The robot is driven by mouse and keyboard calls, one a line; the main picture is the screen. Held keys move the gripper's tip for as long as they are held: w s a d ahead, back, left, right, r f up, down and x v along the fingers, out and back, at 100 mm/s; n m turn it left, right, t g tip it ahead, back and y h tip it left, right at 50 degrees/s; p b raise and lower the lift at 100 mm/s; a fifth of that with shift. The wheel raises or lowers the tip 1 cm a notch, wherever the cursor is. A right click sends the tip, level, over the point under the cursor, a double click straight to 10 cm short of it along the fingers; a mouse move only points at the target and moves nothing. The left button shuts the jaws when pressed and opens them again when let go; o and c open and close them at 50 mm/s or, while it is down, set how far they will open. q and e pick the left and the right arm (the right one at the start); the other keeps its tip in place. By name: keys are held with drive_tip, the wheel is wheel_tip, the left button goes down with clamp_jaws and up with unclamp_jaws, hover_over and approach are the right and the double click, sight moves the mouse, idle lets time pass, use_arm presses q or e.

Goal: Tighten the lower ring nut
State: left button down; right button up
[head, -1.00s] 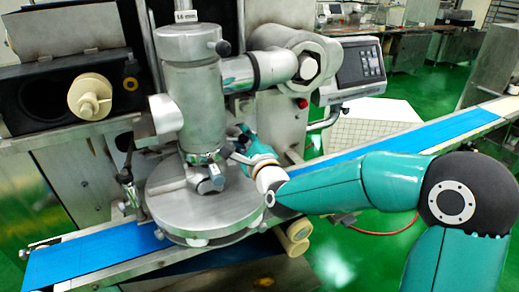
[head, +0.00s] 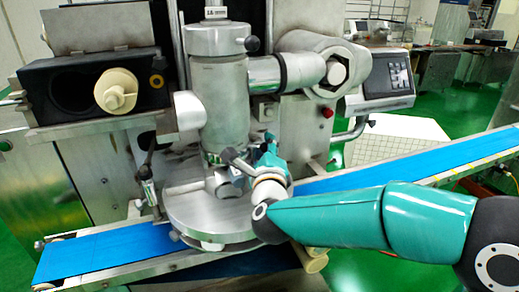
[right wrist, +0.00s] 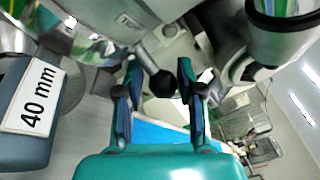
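The lower ring nut (head: 212,157) sits at the foot of the upright steel cylinder (head: 219,105), just above the round disc (head: 205,213). A dark handle (head: 236,160) sticks out from it to the right. My right gripper (head: 266,150) is beside this handle, partly hidden behind its own wrist. In the right wrist view, a black ball knob (right wrist: 163,83) on a metal rod lies between the two fingers of my right gripper (right wrist: 160,80). Gaps show on both sides of the knob, so the fingers are open around it. My left gripper is not in view.
A horizontal pipe (head: 267,74) joins the cylinder on the right, above my gripper. A blue conveyor belt (head: 90,256) runs under the disc. A control panel (head: 388,76) stands at right. A block labelled 40 mm (right wrist: 28,130) is close left of the fingers.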

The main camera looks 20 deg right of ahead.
drive_tip(key=v, duration=1.2)
drive_tip(key=shift+d, duration=0.1)
